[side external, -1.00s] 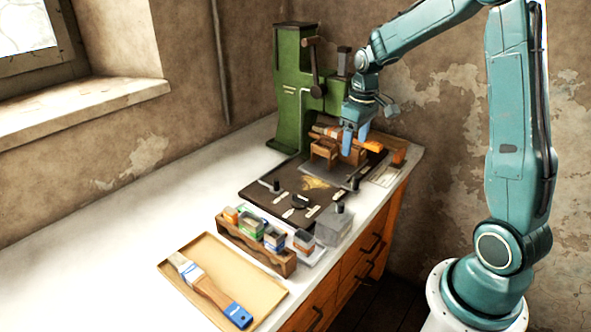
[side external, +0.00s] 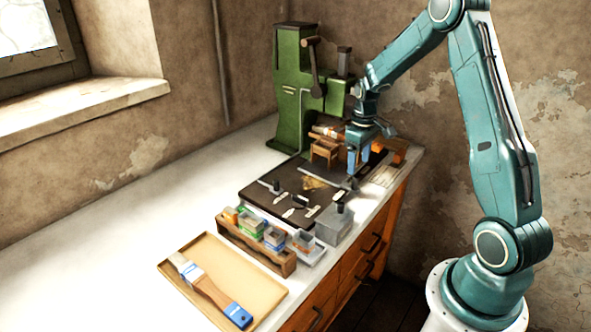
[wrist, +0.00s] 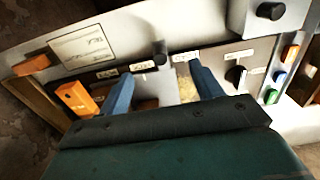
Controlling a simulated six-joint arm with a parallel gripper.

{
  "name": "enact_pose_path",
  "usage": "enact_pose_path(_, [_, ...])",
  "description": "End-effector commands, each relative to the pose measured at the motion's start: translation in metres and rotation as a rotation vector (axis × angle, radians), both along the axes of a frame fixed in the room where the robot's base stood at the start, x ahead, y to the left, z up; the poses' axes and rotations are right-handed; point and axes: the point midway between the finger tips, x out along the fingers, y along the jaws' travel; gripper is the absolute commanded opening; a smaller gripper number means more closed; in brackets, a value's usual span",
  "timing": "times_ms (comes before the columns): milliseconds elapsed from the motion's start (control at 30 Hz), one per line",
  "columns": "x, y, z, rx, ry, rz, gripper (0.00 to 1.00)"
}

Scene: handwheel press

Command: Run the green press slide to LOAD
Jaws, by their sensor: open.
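The green press (side external: 289,95) stands at the back of the bench, with a dark lever on its front. A dark mat-like base (side external: 262,194) in front of it carries small knobs and pale label plates. My gripper (side external: 358,168) is open and points down over the base's right side, in front of the press. In the wrist view its two blue fingers (wrist: 162,88) stand apart with nothing held between them. A black knob (wrist: 160,60) on a light metal strip shows just beyond the gap. The small labels cannot be read surely, and which part is the slide is unclear.
An orange block (wrist: 76,97) lies left of the fingers in the wrist view. A grey box with a black knob (side external: 336,222), a wooden rack of coloured items (side external: 262,254) and a tray (side external: 204,245) with a brush stand nearer. The bench's left side is clear.

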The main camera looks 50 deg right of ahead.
Motion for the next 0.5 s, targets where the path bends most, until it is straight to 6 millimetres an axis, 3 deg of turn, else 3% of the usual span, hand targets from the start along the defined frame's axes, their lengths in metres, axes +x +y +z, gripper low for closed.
enact_pose_path(300, [-0.001,0.001,-0.050,0.002,0.003,0.000,0.65])
enact_pose_path(500, [0.000,0.000,-0.070,0.000,0.000,0.000,0.65])
